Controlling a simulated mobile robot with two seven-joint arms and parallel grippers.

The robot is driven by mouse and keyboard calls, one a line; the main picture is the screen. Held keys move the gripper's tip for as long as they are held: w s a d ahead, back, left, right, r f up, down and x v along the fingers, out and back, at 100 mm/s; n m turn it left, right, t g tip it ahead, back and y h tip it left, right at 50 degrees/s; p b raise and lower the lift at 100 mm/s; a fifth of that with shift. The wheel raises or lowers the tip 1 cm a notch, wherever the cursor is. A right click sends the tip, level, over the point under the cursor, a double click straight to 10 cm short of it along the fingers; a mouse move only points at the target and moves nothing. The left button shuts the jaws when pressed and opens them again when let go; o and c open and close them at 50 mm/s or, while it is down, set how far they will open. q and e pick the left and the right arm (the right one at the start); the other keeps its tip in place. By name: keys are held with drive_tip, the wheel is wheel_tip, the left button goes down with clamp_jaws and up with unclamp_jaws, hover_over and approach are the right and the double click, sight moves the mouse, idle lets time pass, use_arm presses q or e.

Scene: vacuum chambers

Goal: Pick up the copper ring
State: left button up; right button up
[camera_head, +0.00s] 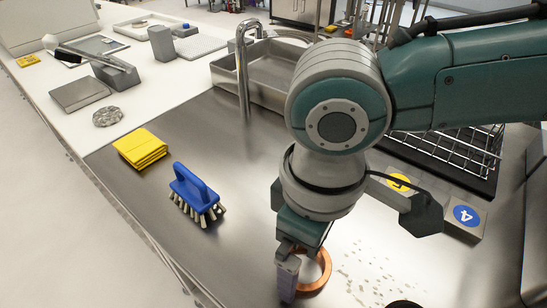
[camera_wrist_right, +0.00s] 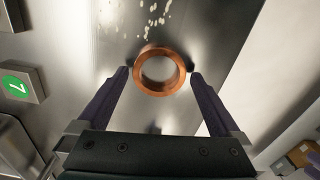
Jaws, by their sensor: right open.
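The copper ring (camera_head: 326,270) lies flat on the steel counter at the bottom of the head view, partly hidden by my right gripper (camera_head: 290,272). In the right wrist view the ring (camera_wrist_right: 160,91) shows whole, with its open hole facing the camera. My right gripper (camera_wrist_right: 160,74) is open, with one dark fingertip on each side of the ring. Small gaps seem to separate the fingertips from the ring; I cannot tell their exact height over the counter. My left gripper is not in view.
A blue brush (camera_head: 194,192) and a folded yellow cloth (camera_head: 141,148) lie to the left. A sink (camera_head: 270,72) with a tap and a wire rack (camera_head: 455,150) stand behind. Scattered pale spots (camera_head: 372,272) mark the counter right of the ring. A numbered blue-disc block (camera_head: 466,216) is at right.

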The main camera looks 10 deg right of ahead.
drive_tip(key=shift+f, duration=0.5)
drive_tip(key=shift+c, duration=0.2)
drive_tip(key=c, duration=1.3)
